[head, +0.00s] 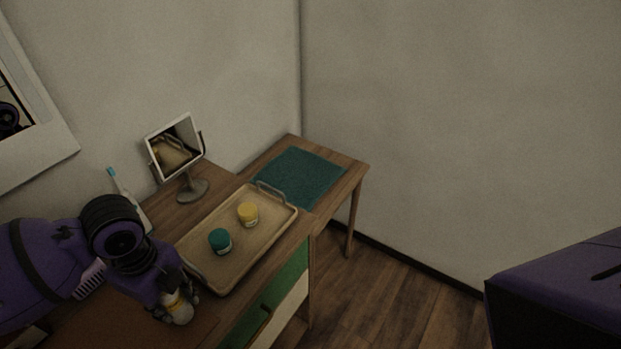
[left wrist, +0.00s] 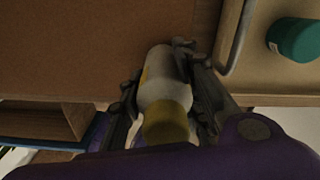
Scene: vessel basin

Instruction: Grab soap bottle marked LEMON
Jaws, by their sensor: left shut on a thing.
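A white soap bottle with a yellow cap and a yellow patch (head: 181,309) is at the front left of the wooden dresser top in the head view. Any lettering on it is too small to read. My left gripper (head: 172,291) is shut on it from above. In the left wrist view the bottle (left wrist: 164,88) lies between both fingers of the left gripper (left wrist: 160,85), its yellow cap toward the camera. I cannot tell whether its base touches the surface. My right gripper does not show.
A tan tray (head: 271,228) beside the bottle holds a teal jar (head: 220,241) and a yellow jar (head: 248,213). A tilting mirror (head: 174,147) stands behind. A teal mat (head: 300,178) lies at the far end.

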